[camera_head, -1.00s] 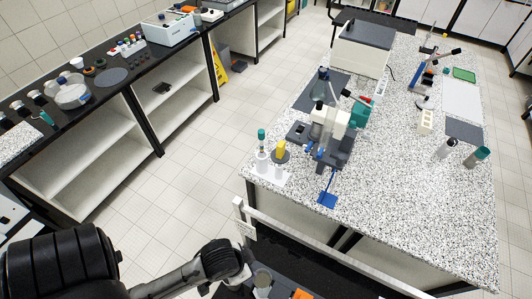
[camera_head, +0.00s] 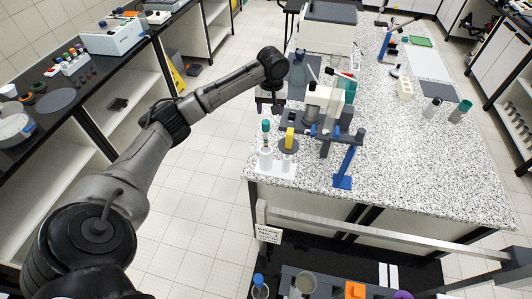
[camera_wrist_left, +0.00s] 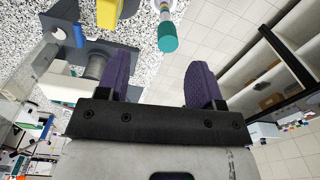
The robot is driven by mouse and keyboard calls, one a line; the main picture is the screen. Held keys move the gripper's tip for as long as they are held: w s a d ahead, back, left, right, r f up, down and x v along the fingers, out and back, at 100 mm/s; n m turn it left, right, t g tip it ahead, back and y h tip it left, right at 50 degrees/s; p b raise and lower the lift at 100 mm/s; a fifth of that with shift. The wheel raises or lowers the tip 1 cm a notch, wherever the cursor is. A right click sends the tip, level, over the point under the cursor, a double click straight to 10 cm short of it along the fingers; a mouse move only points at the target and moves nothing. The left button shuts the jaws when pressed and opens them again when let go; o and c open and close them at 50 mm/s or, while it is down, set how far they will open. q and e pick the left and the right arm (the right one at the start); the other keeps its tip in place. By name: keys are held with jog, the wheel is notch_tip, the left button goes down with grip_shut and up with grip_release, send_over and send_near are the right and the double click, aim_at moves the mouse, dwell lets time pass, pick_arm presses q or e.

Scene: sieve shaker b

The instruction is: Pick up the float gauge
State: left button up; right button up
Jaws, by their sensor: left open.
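No part is plainly marked as the float gauge. Two upright pieces stand on a white base (camera_head: 272,170) at the bench's near left corner. I cannot tell which, if either, is the float gauge. My left gripper (camera_head: 268,108) hangs above and behind these pieces, apart from them. In the left wrist view its purple fingers (camera_wrist_left: 160,72) are spread and empty. The teal-green cap (camera_wrist_left: 167,38) shows beyond them. My right gripper is out of view.
A grey and white apparatus (camera_head: 323,112) stands close to the right of the two pieces, with a blue piece (camera_head: 344,170) near the bench edge. A white box (camera_head: 329,32) is behind. The speckled bench (camera_head: 410,160) is largely clear on the right.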

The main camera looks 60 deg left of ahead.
aim_at(266, 128)
pick_arm(q)
jog(key=shift+s+a+r+n, duration=0.1)
jog(key=shift+a+r+n, duration=0.3)
jog(key=shift+a+r, duration=0.4)
jog(key=shift+a, duration=0.35)
notch_tip(266, 128, down, 8)
jog(key=shift+s+a+r, duration=0.1)
jog(key=shift+a+r, duration=0.05)
jog(key=shift+r, duration=0.05)
jog(key=f+p, duration=0.1)
jog(key=f, duration=0.3)
jog(key=shift+d+f+p, duration=0.2)
jog(key=shift+p, duration=0.15)
jog(key=shift+f, duration=0.45)
jog(key=shift+c, duration=0.2)
jog(key=c, duration=0.9)
